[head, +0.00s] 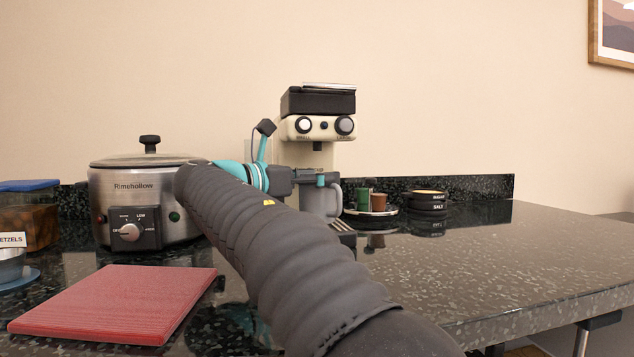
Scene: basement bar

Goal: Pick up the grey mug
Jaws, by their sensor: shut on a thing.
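The grey mug (313,203) is upright in front of the cream and black coffee machine (319,128), below its spout. My gripper (320,181) reaches in from the left at the mug's upper part and is shut on it.
A slow cooker (141,205) stands left of my arm, behind a red board (118,303). A pretzel container (28,215) is at the far left. A tray (369,213) with small cups and stacked dark tins (428,201) stand right. The right counter (500,255) is clear.

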